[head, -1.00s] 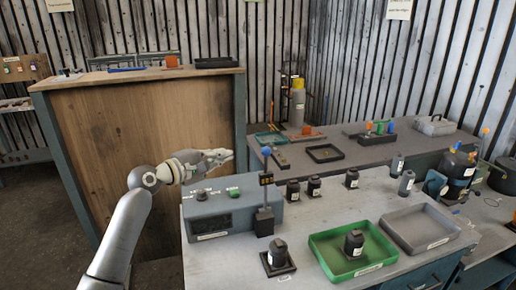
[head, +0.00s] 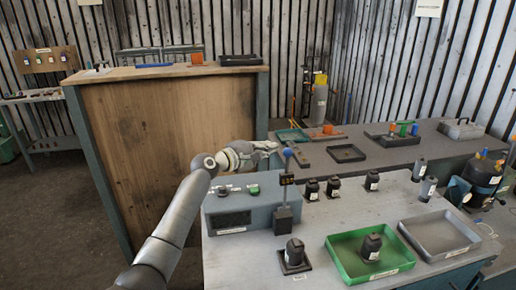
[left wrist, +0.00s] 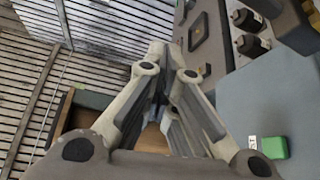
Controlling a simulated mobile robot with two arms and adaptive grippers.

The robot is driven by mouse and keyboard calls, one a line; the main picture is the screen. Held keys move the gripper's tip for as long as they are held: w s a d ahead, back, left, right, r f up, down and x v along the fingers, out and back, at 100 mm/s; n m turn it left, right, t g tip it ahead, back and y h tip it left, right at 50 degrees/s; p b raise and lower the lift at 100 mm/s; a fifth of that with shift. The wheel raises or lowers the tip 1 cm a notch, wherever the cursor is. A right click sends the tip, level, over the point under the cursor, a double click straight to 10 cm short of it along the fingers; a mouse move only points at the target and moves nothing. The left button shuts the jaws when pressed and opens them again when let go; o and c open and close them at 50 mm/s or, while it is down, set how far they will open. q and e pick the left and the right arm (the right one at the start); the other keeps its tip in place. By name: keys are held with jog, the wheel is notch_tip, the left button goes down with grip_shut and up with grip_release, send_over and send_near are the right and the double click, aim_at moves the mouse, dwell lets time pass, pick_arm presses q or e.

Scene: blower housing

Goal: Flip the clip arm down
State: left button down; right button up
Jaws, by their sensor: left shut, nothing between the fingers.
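A dark upright clip post (head: 284,192) with a blue ball (head: 288,152) on its top stands at the right front end of a grey box (head: 238,209). I take its upright arm to be the clip arm. My left gripper (head: 275,146) is shut and empty, just left of the blue ball and at about its height. I cannot tell whether they touch. In the left wrist view the shut fingers (left wrist: 163,55) point up the picture and the clip arm cannot be made out. My right gripper is not in view.
The grey box carries a green button (head: 254,190), which also shows in the left wrist view (left wrist: 273,147). Several black canisters, a green tray (head: 336,254) and a grey tray (head: 411,231) are on the table. A tall wooden cabinet (head: 165,150) stands behind my left arm.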

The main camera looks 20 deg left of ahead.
pick_arm(q)
jog(key=s+d+p, duration=0.2)
jog(key=d+p, duration=0.1)
jog(key=shift+s+r, duration=0.2)
jog(key=shift+r, duration=0.2)
jog(key=shift+f, duration=0.1)
jog(key=shift+d, duration=0.1)
